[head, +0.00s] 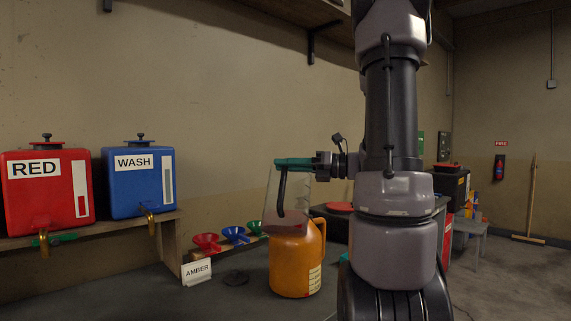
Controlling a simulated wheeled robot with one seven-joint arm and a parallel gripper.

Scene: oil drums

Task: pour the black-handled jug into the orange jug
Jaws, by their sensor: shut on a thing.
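The black-handled jug (270,205) is see-through, with a reddish tint in its lower part. Its black handle (282,192) faces me. My gripper (294,163) has teal fingers and is shut on this jug near its top. The jug looks close to upright; I cannot tell if it is slightly tilted. The orange jug (289,268) stands on the dark bench below it, with its handle to the right and a pale scale on its side. The held jug's bottom overlaps the orange jug's top in the picture. I cannot tell whether they touch, and the orange jug's mouth is hidden.
An AMBER card (197,272) and a dark flat disc (235,278) are left of the orange jug. Red (206,242), blue (235,234) and green funnels sit behind. A red tank (48,195) and a blue WASH tank (139,185) stand on a shelf at left.

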